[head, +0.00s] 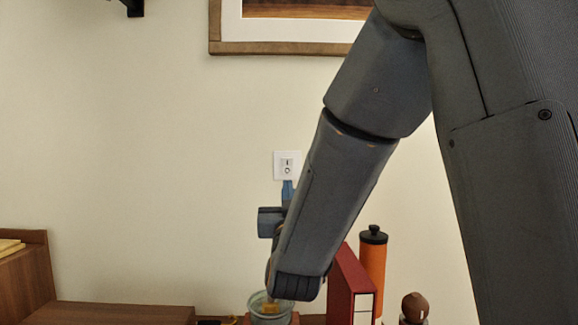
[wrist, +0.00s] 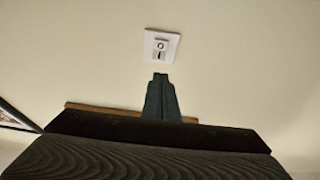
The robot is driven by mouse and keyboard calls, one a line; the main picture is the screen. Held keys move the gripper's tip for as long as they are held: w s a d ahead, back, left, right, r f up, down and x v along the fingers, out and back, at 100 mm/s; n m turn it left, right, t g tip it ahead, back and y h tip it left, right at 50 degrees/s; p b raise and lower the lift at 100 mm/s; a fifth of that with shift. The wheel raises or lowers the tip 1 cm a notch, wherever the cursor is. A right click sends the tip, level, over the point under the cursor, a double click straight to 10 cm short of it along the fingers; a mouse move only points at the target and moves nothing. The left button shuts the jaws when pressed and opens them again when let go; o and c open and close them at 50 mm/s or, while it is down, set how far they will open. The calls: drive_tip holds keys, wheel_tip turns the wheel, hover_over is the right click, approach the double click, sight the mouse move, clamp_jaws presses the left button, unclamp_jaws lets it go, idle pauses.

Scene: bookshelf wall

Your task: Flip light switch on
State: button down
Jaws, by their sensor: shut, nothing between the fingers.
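The light switch is a small white plate (head: 287,165) on the cream wall, with a rocker marked with a line and a circle. In the head view the line is at the top and the circle below. It also shows in the wrist view (wrist: 160,47), where the circle appears above the line. My gripper (head: 288,186) is shut and empty, with its fingertips just below the switch in the head view. In the wrist view the fingertips (wrist: 161,78) point at the plate's lower edge. I cannot tell whether they touch it. Which way the rocker is tipped is unclear.
A framed picture (head: 270,47) hangs above. Below stand a red binder (head: 345,285), an orange bottle (head: 373,265), a brown round-topped object (head: 414,306) and a glass bowl (head: 268,306). Wooden furniture (head: 110,314) is at lower left. The wall left of the switch is clear.

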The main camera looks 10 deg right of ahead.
sight(286, 159)
drive_tip(key=p+x, duration=0.4)
drive_tip(key=x, duration=0.9)
drive_tip(key=shift+d+p, duration=0.1)
drive_tip(key=shift+p, duration=0.2)
